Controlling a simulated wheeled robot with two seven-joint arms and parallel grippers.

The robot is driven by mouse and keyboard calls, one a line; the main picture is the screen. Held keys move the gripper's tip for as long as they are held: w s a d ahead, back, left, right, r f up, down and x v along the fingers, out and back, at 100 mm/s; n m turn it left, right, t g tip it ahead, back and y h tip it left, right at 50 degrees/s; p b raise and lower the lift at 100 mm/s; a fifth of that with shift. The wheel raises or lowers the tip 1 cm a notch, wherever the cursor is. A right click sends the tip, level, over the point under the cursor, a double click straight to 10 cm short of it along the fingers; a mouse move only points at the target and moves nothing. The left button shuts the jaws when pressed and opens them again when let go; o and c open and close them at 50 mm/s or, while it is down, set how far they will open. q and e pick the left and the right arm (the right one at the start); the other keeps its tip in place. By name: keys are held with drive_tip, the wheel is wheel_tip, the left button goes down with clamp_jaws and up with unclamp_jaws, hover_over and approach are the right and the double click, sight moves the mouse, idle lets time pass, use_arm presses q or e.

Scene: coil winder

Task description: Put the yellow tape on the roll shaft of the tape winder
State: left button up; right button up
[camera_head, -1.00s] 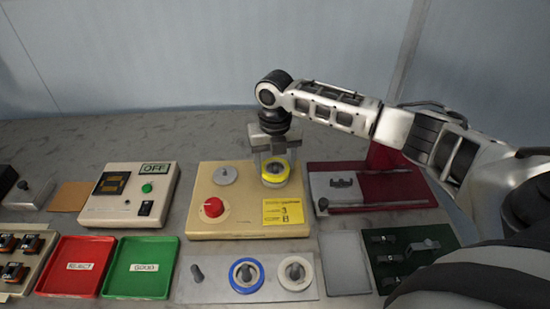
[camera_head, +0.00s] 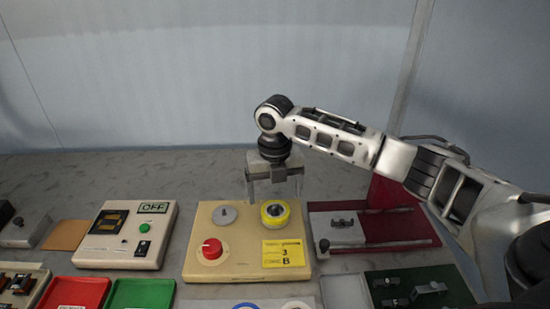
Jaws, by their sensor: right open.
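The yellow tape (camera_head: 275,221) is a ring lying flat at the right rear of the beige tape winder (camera_head: 215,265). A dark center shows inside the ring, and it sits where the roll shaft would be; the shaft itself is hidden or too small to make out. A grey disc (camera_head: 224,215) and a red knob (camera_head: 212,249) are on the winder's left part. My right gripper (camera_head: 273,197) is open and empty, above and behind the tape, fingers pointing down and apart from it. My left gripper is not in view.
A red fixture (camera_head: 385,240) stands close to the right of the winder. A control box with an OFF display (camera_head: 125,236) is at left. Red (camera_head: 78,292) and green (camera_head: 142,293) trays are in front. The table behind the winder is clear.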

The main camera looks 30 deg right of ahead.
sight(275, 205)
wheel_tip(275, 205, up, 12)
drive_tip(key=shift+f, duration=0.2)
idle(0.5)
wheel_tip(275, 205, down, 16)
drive_tip(key=shift+f, duration=0.1)
drive_tip(key=shift+r, duration=0.35)
idle(0.4)
